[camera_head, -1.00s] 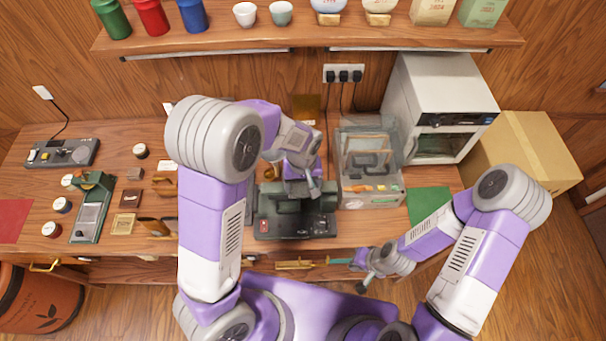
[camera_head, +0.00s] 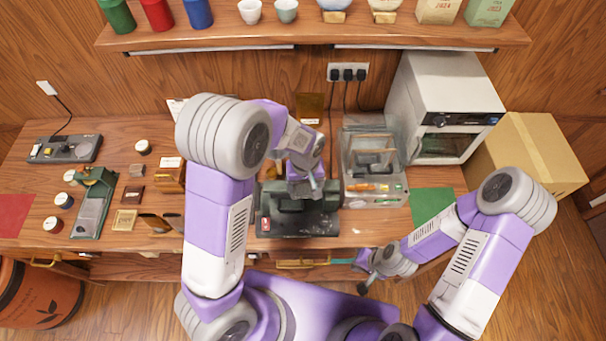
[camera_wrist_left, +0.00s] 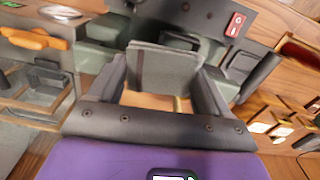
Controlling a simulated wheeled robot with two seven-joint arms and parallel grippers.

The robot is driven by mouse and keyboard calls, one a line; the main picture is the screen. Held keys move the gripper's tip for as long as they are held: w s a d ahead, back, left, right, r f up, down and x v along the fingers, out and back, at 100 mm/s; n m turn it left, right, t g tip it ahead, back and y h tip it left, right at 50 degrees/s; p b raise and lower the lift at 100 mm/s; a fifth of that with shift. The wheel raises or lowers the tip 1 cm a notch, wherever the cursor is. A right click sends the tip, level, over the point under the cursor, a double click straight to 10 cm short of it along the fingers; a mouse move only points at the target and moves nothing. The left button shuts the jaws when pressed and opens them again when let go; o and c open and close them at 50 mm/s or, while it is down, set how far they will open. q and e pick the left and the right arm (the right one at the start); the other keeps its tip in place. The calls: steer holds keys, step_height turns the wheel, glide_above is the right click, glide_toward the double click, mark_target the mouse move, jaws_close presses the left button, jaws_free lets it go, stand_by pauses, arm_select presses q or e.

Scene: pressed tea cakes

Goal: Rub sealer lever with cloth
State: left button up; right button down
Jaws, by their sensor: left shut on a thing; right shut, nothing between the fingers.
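The sealer (camera_head: 298,222) is a dark green and black machine with a red switch, standing at the table's front middle. It also shows in the left wrist view, where its red switch (camera_wrist_left: 235,25) is at the top. My left gripper (camera_head: 306,186) is over the sealer and hides much of its top, including the lever. In the left wrist view my left gripper (camera_wrist_left: 168,88) is shut on a grey folded cloth (camera_wrist_left: 165,70) with a dark stripe. I cannot tell whether the cloth touches the lever. My right gripper (camera_head: 364,286) is shut and empty, low in front of the table.
A clear box (camera_head: 398,193) with orange items stands right of the sealer. Behind it is a white oven-like machine (camera_head: 440,80). A green press (camera_head: 92,205), a grey scale (camera_head: 62,149) and several small tins stand at left. A green mat (camera_head: 430,203) lies bare at right.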

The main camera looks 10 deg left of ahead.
arm_select(q)
steer(key=shift+s+r+p, duration=0.15)
steer(key=shift+r+p, duration=0.5)
steer(key=shift+r, duration=0.6)
steer(key=shift+r+p, duration=0.6)
steer(key=shift+r, duration=0.05)
step_height(320, 180, up, 2)
steer(key=shift+r+p, duration=0.15)
steer(key=shift+p, duration=0.7)
steer(key=shift+w+r, duration=0.2)
steer(key=shift+r, duration=0.8)
